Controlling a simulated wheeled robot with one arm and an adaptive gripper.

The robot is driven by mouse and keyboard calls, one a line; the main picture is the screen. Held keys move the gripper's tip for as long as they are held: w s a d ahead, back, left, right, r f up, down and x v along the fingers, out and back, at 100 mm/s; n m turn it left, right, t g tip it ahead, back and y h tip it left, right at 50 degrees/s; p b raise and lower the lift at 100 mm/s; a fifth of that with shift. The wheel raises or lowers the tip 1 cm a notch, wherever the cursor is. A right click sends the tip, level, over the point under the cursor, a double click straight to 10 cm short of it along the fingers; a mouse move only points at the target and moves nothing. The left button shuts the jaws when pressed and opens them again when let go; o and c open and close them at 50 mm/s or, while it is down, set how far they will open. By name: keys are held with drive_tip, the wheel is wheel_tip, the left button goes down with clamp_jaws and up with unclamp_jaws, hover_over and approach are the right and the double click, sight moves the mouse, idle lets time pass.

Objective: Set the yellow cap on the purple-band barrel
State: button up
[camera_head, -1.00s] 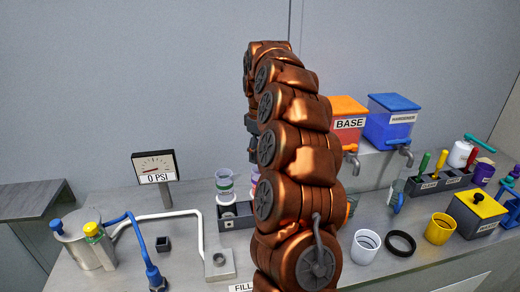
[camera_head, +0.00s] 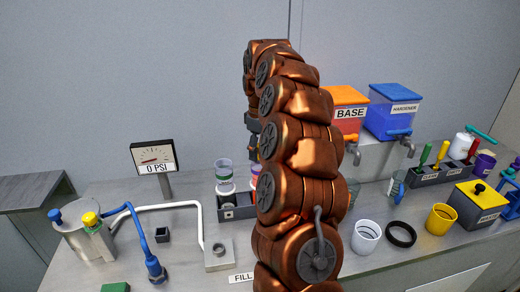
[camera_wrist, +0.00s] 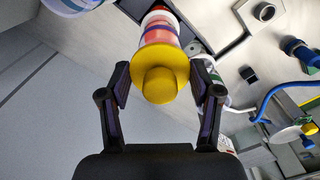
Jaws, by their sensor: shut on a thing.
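The yellow cap (camera_wrist: 160,82), a wide flange with a round knob, is in the middle of the wrist view. My gripper (camera_wrist: 161,76) has a finger on each side of the cap, at its flange, and is shut on it. The purple-band barrel (camera_wrist: 159,32), with reddish contents, shows directly behind the cap and in line with it. Whether the cap touches the barrel's rim or sits in it is hidden by the flange.
A dark rack (camera_head: 238,212) holds a green-banded barrel (camera_head: 224,174), close left of my arm. A gauge reading 0 PSI (camera_head: 154,157) and a metal pot (camera_head: 88,240) stand left. A white cup (camera_head: 366,236), black ring (camera_head: 401,234) and yellow cup (camera_head: 441,218) stand right.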

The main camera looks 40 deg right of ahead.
drive_tip(key=shift+f+b, duration=0.45)
drive_tip(key=shift+f, duration=0.45)
drive_tip(key=o, duration=1)
drive_tip(key=shift+r, duration=0.2)
wheel_tip(320, 180, up, 6)
drive_tip(key=shift+r, duration=0.6)
drive_tip(key=shift+a, duration=0.1)
